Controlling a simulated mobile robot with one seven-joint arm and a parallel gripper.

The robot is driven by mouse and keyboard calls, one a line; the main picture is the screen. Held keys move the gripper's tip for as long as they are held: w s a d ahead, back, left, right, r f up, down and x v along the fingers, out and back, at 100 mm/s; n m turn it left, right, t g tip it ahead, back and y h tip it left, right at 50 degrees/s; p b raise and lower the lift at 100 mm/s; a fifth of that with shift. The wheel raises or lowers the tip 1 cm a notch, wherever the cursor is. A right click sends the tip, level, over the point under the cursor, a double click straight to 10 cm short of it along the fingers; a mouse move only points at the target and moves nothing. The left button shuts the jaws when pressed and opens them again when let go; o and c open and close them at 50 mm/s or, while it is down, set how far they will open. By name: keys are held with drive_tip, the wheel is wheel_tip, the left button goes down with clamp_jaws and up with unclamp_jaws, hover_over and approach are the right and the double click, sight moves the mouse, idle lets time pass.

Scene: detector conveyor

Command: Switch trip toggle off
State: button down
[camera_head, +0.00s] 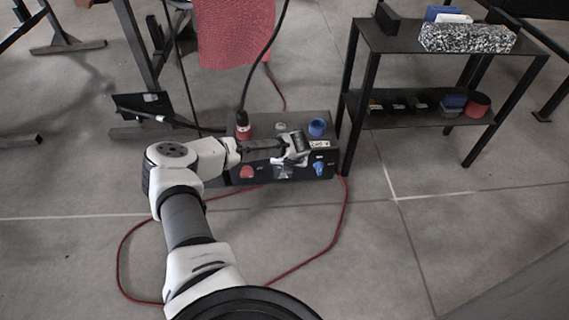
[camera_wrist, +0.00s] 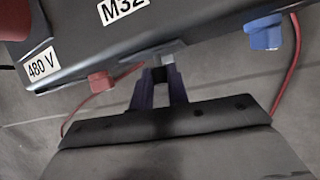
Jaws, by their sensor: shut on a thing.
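A black control box (camera_head: 262,125) stands on the floor in the head view. Its front edge, with labels "480 V" and "M32", crosses the top of the wrist view (camera_wrist: 190,30). The trip toggle appears as a small grey piece (camera_wrist: 167,61) on the box's front, between a red connector (camera_wrist: 101,81) and a blue connector (camera_wrist: 265,37). My gripper (camera_wrist: 161,76) has its two dark fingers shut on the toggle, just below the front edge. In the head view, my gripper (camera_head: 284,167) is at the box's front, and the toggle is too small to make out.
A red plug (camera_head: 243,127) with a black cable and a blue socket (camera_head: 317,128) are on the box top. A red cable (camera_head: 343,222) loops over the floor. A black shelf (camera_head: 430,48) with small goods stands close on the right. The floor at front right is clear.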

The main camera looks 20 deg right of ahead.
drive_tip(key=shift+s, duration=0.1)
drive_tip(key=shift+s+a+f+n+t+h+p, duration=0.15)
drive_tip(key=shift+f+t+h+p, duration=0.25)
drive_tip(key=shift+t, duration=0.85)
drive_tip(key=shift+s+d+f+n+t+h+p, duration=0.15)
drive_tip(key=shift+f+t, duration=0.45)
drive_tip(key=shift+t, duration=0.7)
drive_tip(key=shift+s+a+f+t+h+p, duration=0.1)
drive_tip(key=shift+s+f+t+h+p, duration=0.3)
drive_tip(key=shift+t, duration=0.85)
drive_tip(key=shift+w+f, duration=0.1)
drive_tip(key=shift+w, duration=0.1)
drive_tip(key=c, duration=1.4)
unclamp_jaws()
drive_tip(key=shift+o, duration=0.2)
